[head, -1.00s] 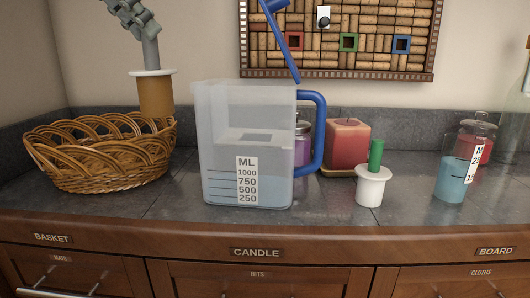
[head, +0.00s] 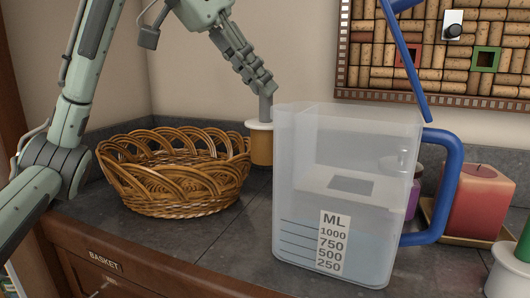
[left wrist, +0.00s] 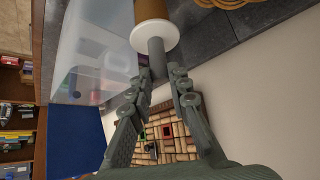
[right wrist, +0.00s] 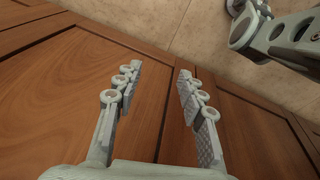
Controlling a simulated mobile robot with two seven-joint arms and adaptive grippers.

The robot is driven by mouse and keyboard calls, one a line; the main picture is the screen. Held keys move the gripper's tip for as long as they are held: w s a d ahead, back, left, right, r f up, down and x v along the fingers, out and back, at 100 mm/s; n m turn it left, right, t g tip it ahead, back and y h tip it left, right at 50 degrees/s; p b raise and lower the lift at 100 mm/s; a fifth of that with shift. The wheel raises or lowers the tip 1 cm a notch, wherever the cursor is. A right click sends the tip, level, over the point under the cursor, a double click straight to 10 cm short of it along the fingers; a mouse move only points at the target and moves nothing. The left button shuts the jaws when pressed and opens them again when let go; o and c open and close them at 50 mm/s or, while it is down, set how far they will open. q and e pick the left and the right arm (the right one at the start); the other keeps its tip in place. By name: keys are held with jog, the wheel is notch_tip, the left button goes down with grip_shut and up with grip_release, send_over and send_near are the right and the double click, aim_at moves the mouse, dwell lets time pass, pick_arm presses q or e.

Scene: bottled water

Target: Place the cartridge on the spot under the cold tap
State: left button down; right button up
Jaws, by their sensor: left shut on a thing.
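The cartridge (head: 262,146) has an amber-brown body, a white rim and a grey stem. It is upright behind the right end of the basket, left of the jug. My left gripper (head: 264,92) is above it, shut on its stem. The left wrist view also shows the cartridge (left wrist: 150,10) beyond the fingertips (left wrist: 157,75). I cannot tell whether its base touches the counter. A similar white-rimmed piece with a green stem (head: 525,245) stands at the right edge. No cold tap is recognisable. My right gripper (right wrist: 157,72) is open and empty before wooden cabinet doors.
A wicker basket (head: 170,200) stands on the grey counter (head: 225,228). A clear jug (head: 300,150) with a blue handle (head: 447,190) holds bluish water. A red candle (head: 480,200) stands behind it. A cork board (head: 375,70) hangs on the wall.

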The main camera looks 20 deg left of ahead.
aim_at(256, 123)
pick_arm(q)
notch_tip(256, 123, down, 7)
notch_tip(256, 123, down, 5)
jog(key=shift+r, duration=0.2)
jog(key=shift+f, duration=0.1)
pick_arm(e)
jog(key=shift+w+d, duration=0.25)
jog(key=shift+d, duration=0.2)
pick_arm(q)
jog(key=c, duration=1.7)
grip_release()
jog(key=shift+f, duration=0.1)
pick_arm(e)
jog(key=shift+s+a, duration=0.1)
jog(key=shift+a, duration=0.25)
jog(key=shift+a, duration=0.1)
